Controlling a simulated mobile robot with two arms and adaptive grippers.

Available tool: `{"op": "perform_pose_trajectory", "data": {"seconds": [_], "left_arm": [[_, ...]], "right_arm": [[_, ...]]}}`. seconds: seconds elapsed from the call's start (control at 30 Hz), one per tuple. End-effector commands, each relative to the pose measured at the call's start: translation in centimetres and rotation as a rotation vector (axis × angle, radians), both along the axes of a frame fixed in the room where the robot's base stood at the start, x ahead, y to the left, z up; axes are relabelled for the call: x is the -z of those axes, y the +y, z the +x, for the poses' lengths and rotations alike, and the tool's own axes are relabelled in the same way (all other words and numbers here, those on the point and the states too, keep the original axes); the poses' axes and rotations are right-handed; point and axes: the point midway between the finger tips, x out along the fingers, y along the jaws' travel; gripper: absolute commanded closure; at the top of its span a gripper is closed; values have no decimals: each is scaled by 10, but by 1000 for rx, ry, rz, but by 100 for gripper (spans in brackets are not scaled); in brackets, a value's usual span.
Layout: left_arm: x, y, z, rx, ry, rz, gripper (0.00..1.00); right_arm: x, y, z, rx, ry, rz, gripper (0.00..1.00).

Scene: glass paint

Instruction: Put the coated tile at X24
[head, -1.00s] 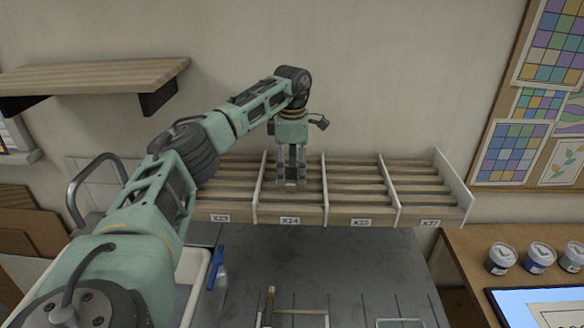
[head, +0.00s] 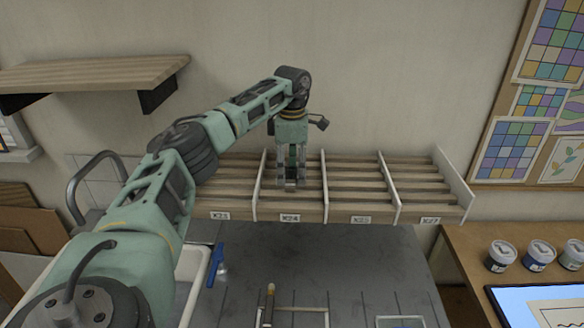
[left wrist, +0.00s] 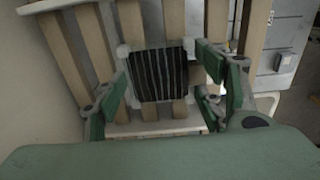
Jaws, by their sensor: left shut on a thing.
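My left gripper (head: 291,184) points down into the rack compartment labelled X24 (head: 290,217). In the left wrist view its fingertips (left wrist: 157,68) are shut on opposite edges of a dark, square, finely striped tile (left wrist: 158,72). The tile is low over the pale wooden slats of that compartment. Whether it touches the slats I cannot tell. In the head view the fingers largely hide the tile. My right gripper is in neither view.
White dividers (head: 389,186) separate X24 from the compartments X23, X25 and X27, whose visible slats are bare. A grey worktop (head: 330,262) lies in front, with a blue tool (head: 215,265) and a brush (head: 269,302). A wall shelf (head: 100,75) is upper left.

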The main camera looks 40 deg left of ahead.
Motion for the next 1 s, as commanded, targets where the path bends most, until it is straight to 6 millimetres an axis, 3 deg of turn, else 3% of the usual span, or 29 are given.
{"op": "perform_pose_trajectory", "data": {"seconds": [0.3,0.33,0.57,0.83,1.0], "left_arm": [[-1,0,0,0,0,0,70],[-1,0,0,0,0,0,36],[-1,0,0,0,0,0,16],[-1,0,0,0,0,0,14],[-1,0,0,0,0,0,0]], "right_arm": [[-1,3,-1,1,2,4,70],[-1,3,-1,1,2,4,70],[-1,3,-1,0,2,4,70],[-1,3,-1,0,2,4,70],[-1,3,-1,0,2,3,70]]}}
